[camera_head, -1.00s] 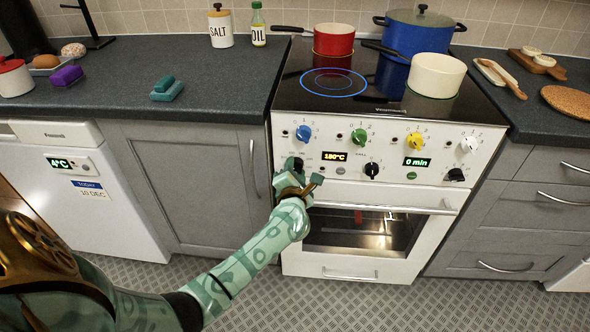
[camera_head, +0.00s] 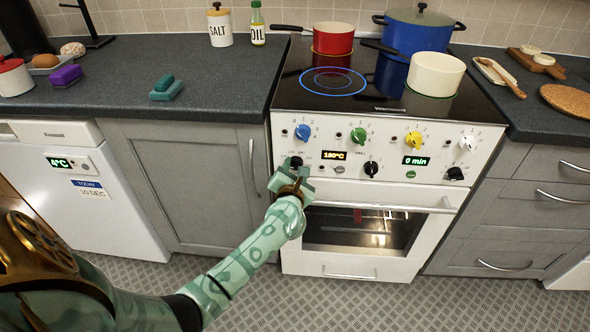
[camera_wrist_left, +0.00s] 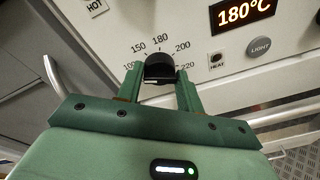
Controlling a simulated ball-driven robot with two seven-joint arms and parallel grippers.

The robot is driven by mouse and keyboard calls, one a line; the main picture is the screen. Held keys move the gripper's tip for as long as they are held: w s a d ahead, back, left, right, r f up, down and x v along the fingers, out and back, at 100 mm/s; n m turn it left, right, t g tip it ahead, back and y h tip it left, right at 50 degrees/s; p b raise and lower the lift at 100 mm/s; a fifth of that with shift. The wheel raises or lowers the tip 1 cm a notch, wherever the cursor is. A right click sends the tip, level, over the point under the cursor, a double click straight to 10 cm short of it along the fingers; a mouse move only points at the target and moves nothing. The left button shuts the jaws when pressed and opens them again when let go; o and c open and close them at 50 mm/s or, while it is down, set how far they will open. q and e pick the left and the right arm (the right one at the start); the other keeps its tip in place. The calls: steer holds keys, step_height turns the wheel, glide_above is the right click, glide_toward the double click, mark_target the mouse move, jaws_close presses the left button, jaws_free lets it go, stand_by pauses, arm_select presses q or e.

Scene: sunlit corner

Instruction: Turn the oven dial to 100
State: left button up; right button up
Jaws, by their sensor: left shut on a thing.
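The black oven dial (camera_head: 296,161) is on the oven's front panel, below the blue knob. In the left wrist view the dial (camera_wrist_left: 160,66) sits between my two green fingers, under an arc of marks from 100 to 220. Its top faces about the 180 mark; its exact pointer is hard to make out. The temperature display (camera_wrist_left: 243,13) reads 180°C, as it does in the head view (camera_head: 334,155). My left gripper (camera_wrist_left: 160,88) is shut on the dial; in the head view it (camera_head: 293,175) partly hides the dial's lower side. My right gripper is not in view.
Blue (camera_head: 303,131), green (camera_head: 358,135), yellow (camera_head: 414,140) and white (camera_head: 467,143) knobs line the panel above. The oven door handle (camera_head: 385,208) runs across just below my gripper. A red pan (camera_head: 333,40), blue pot (camera_head: 415,35) and white pot (camera_head: 436,75) stand on the hob.

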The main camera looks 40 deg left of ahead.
arm_select(q)
steer(key=o, duration=1)
steer(key=shift+c, duration=0.2)
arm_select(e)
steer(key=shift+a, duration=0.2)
arm_select(q)
steer(key=shift+s, duration=0.1)
steer(key=shift+s+d+r, duration=0.1)
steer(key=shift+s+d, duration=0.1)
steer(key=shift+s, duration=0.05)
steer(key=p+v, duration=0.4)
steer(key=v, duration=1.1)
steer(key=shift+s+p, duration=0.25)
steer(key=shift+p, duration=0.15)
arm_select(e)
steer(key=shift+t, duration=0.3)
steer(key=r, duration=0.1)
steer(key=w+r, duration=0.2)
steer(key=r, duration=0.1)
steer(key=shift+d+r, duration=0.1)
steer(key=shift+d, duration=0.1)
arm_select(q)
steer(key=shift+d, duration=0.2)
